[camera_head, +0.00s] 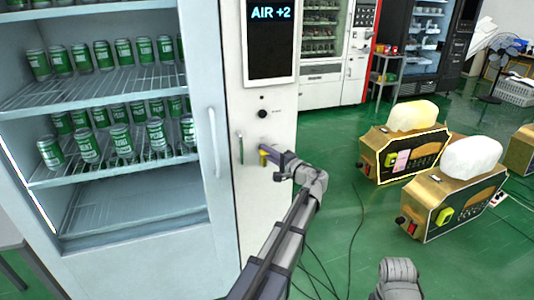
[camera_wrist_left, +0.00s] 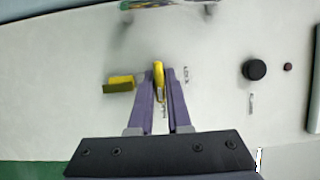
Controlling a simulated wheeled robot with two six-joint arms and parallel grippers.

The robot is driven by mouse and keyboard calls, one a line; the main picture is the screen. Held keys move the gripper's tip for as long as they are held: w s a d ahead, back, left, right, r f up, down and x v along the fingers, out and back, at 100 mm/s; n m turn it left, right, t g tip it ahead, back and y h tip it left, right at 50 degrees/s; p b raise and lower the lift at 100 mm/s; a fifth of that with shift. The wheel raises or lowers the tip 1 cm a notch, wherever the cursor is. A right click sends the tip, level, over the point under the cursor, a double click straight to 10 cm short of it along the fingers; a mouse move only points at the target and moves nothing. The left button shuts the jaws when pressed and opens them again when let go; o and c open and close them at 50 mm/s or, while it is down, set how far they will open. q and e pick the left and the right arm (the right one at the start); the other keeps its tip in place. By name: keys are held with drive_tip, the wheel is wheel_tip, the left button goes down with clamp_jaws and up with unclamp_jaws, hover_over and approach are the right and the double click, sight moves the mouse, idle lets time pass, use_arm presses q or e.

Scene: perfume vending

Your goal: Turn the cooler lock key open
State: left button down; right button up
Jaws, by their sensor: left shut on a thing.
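The cooler (camera_head: 120,255) stands at the left of the head view, with a pale control panel (camera_head: 268,215) on its right side. My left gripper (camera_head: 272,156) is at this panel, below a round black knob (camera_head: 262,114). In the left wrist view, my left gripper (camera_wrist_left: 159,88) has its two purple fingers shut on a yellow-headed key (camera_wrist_left: 159,70). The key's narrow metal part also shows between the fingers. The lock face is hard to make out. My right gripper is not in view; only a grey piece of my arm shows at the bottom.
A yellow block (camera_wrist_left: 119,83) sits on the panel beside the fingers. A vertical door handle (camera_head: 214,142) is left of the panel. Gold machines (camera_head: 450,207) stand right; green floor lies between.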

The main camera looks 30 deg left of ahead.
use_arm(q)
drive_tip(key=c, duration=0.9)
unclamp_jaws()
drive_tip(key=shift+v, duration=3.9)
drive_tip(key=s+d+f+g+h+p, duration=0.2)
drive_tip(key=s+d+f+h+p, duration=0.1)
drive_tip(key=s+d, duration=0.5)
drive_tip(key=s+d+f+g+h+p, duration=0.2)
drive_tip(key=s+d+f+h+p, duration=0.1)
drive_tip(key=s+d+f+h, duration=0.2)
drive_tip(key=s+d+f+g+h+p, duration=0.1)
drive_tip(key=s+d+f+h+p, duration=0.2)
drive_tip(key=s+d+h, duration=0.5)
drive_tip(key=shift+s+d+f+g+p, duration=0.2)
drive_tip(key=shift+s+d, duration=0.55)
drive_tip(key=shift+d, duration=0.7)
drive_tip(key=shift+s+d+f+g+p, duration=0.1)
drive_tip(key=shift+s+d+p, duration=0.1)
drive_tip(key=shift+s+d, duration=0.9)
drive_tip(key=shift+s+d+f+g+p, duration=0.15)
drive_tip(key=shift+s+d, duration=0.3)
drive_tip(key=shift+d, duration=1.3)
